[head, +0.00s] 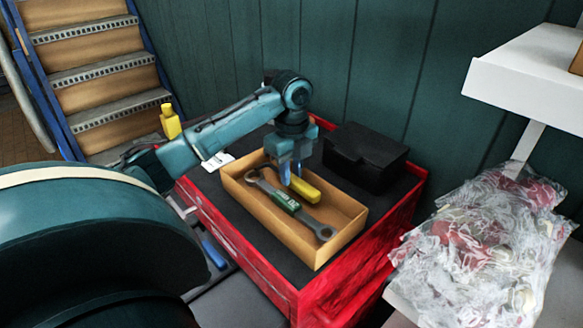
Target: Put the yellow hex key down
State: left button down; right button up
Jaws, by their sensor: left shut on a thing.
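My left gripper (290,176) points down over an open tan tray (320,256) and is shut on the yellow hex key (306,190). The yellow part of the key shows to the right of the fingers, inside the outline of the tray. I cannot tell whether it touches the tray floor. The rest of the key is hidden by the fingers. My right gripper is not in view.
A wrench with a green middle (287,201) lies diagonally in the tray. The tray stands on a red cabinet (319,302) with a dark top. A black case (365,155) stands behind right. A plastic-wrapped bundle (490,245) lies at right, below a white shelf (530,75).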

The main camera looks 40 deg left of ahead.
aim_at(292, 176)
pick_arm(q)
jog(key=shift+f, duration=0.15)
jog(key=c, duration=1.5)
grip_release()
notch_tip(292, 176, up, 13)
